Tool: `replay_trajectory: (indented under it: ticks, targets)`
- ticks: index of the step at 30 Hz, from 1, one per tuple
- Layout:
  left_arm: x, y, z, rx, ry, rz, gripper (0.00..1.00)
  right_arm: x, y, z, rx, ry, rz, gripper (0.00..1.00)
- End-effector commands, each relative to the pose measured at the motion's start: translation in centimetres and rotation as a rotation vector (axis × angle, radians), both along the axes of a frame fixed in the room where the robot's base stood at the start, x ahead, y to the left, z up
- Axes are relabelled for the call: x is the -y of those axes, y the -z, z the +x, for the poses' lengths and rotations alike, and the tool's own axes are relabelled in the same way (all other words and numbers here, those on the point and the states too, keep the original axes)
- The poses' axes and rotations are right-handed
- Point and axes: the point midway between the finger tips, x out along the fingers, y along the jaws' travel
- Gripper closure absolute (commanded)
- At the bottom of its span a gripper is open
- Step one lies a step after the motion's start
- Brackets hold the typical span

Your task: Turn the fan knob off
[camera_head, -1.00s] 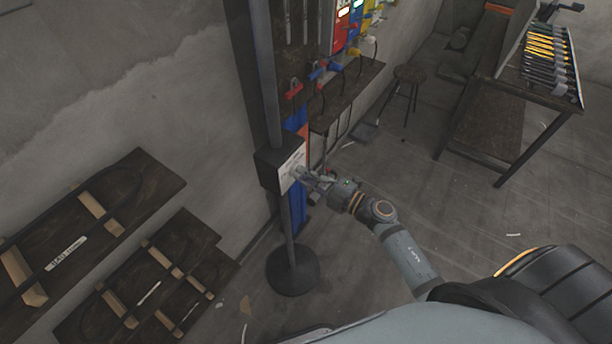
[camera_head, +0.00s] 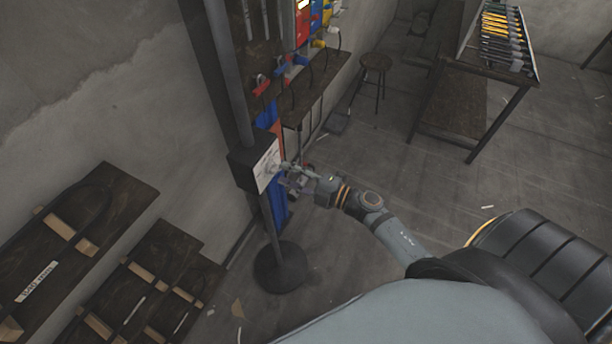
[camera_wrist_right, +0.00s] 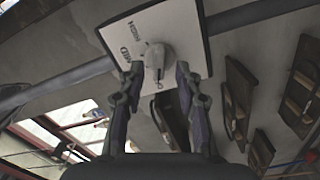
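In the head view the plate (camera_head: 266,166) is on the front of a dark box (camera_head: 243,168) on a pole. My right gripper (camera_head: 283,172) is at the right side of the plate. In the wrist view its two fingers (camera_wrist_right: 158,72) are apart, one on each side of the knob's lower end, with gaps between. I cannot tell their exact depth from the knob. My left gripper is not in view.
The pole stands on a round black base (camera_head: 281,267). Behind it are a wall rack with coloured handles (camera_head: 262,86) and a small shelf. Dark wooden panels (camera_head: 75,225) are at the left. A stool (camera_head: 375,63) and a table (camera_head: 450,105) stand beyond open floor.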

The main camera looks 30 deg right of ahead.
Motion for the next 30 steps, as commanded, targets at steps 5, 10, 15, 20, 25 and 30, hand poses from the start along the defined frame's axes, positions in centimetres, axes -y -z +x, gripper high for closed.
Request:
replay_trajectory:
  ticks: [5, 10, 15, 20, 25, 30]
  targets:
    - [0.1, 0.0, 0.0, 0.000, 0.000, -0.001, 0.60, 2.5, 0.2, -3.4, -0.006, -0.005, -0.006, 0.66]
    - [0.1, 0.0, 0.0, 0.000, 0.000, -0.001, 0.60, 4.2, 0.2, -5.7, -0.005, -0.006, -0.005, 0.66]
    - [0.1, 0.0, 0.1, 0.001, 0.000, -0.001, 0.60, 5.4, 0.1, -7.1, -0.003, -0.005, -0.004, 0.66]
    - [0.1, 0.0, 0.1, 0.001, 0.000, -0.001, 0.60, 5.8, 0.1, -7.6, -0.002, -0.002, -0.001, 0.66]
    - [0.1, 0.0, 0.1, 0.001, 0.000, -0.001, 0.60, 5.9, 0.0, -7.6, -0.001, -0.001, -0.002, 0.66]
    - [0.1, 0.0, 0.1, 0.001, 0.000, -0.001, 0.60, 5.9, 0.0, -7.6, -0.001, 0.000, -0.001, 0.66]
